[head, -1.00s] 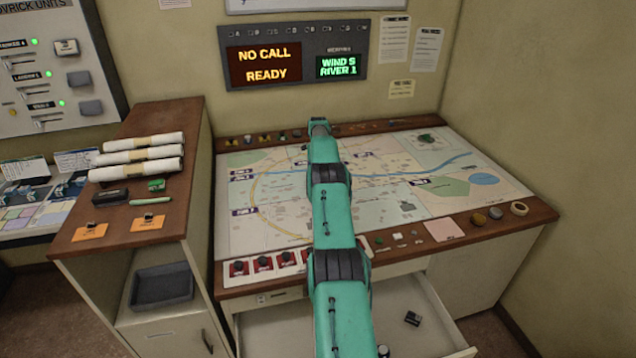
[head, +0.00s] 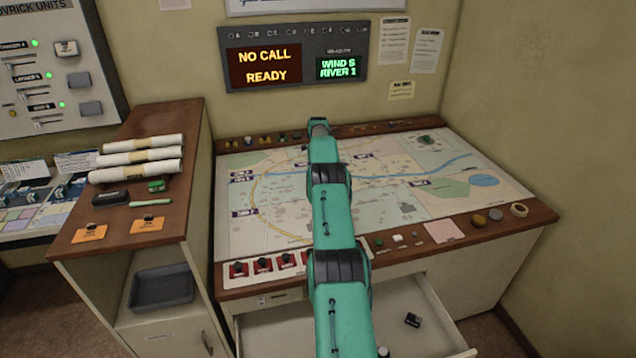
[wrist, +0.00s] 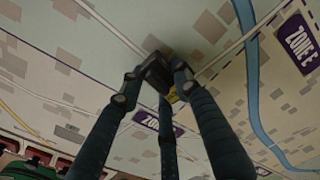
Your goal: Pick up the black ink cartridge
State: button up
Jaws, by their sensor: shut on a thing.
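My gripper (wrist: 154,92) is over the map in the wrist view, its dark fingers closed together at the tips. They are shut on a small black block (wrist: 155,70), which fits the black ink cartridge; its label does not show. A small yellow patch shows beside it, between the fingertips. Whether the block touches the map or hangs above it I cannot tell. In the head view my arm hides the gripper and the block. Another small black box with a pale face (head: 412,319) lies in the open drawer.
The map table (head: 450,205) has small items along its front and back edges. The drawer (head: 395,295) stands open below, mostly bare. At the left a cabinet (head: 185,115) holds paper rolls (head: 140,157), a black box (head: 110,197) and orange cards; a grey tray (head: 162,288) sits in its shelf.

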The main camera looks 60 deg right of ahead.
notch_tip(320, 180, up, 3)
jog(key=shift+f, duration=0.15)
jog(key=shift+s+a, duration=0.15)
jog(key=shift+s+a+r+p, duration=0.25)
jog(key=shift+s+a, duration=1.2)
jog(key=shift+a, duration=0.7)
jog(key=shift+s+a+r+p, duration=0.15)
jog(key=shift+s+a+r, duration=0.1)
jog(key=shift+s+a, duration=1.55)
jog(key=shift+s+a+r+p, duration=0.25)
jog(key=shift+s+a, duration=0.9)
jog(key=shift+a, duration=1.3)
